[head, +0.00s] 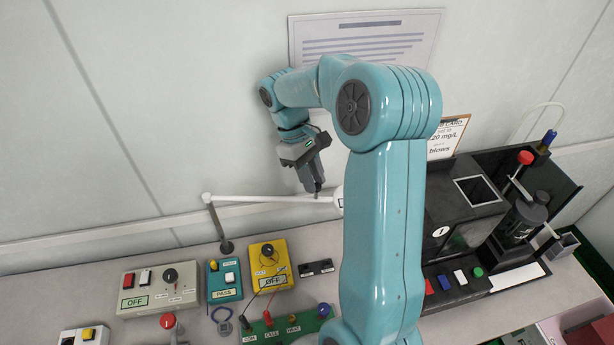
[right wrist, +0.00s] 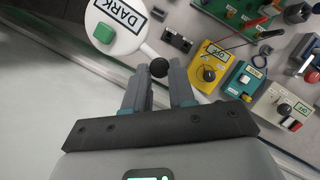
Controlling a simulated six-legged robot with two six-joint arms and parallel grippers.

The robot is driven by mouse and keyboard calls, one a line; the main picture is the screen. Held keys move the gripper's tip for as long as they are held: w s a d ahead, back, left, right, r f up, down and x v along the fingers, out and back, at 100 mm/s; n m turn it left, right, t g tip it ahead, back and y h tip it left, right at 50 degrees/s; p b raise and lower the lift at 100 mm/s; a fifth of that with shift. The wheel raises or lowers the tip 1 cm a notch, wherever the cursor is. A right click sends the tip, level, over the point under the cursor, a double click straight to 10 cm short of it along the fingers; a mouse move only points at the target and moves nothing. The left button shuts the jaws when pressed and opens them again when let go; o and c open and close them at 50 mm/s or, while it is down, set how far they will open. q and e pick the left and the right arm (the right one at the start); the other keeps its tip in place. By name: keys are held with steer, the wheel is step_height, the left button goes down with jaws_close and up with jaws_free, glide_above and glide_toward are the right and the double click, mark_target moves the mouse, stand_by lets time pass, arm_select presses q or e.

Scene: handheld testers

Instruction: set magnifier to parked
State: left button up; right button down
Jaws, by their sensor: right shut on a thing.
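The magnifier is a white jointed arm (head: 268,199) on a dark post, reaching right from a pivot near the wall. Its round white head (head: 338,204) is mostly hidden behind my right arm in the head view. In the right wrist view the head (right wrist: 126,38) shows a label reading DARK and a green button (right wrist: 104,33). My right gripper (head: 317,192) is at the head end of the magnifier arm. In the right wrist view its fingertips (right wrist: 160,72) are closed around a dark round knob (right wrist: 159,67) beside the head. My left gripper is not in view.
Below the magnifier stand a grey OFF box (head: 150,301), a teal PASS box (head: 224,293), a yellow OFF box (head: 262,277) and a green terminal board (head: 285,325) with wires. A black instrument (head: 465,205) stands at the right. The wall runs close behind.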

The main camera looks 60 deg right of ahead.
steer(key=shift+s, duration=0.1)
steer(key=c, duration=1.4)
jaws_free()
steer(key=o, duration=0.5)
steer(key=shift+c, duration=0.2)
steer(key=shift+s, duration=0.15)
step_height(320, 180, up, 20)
steer(key=p, duration=0.2)
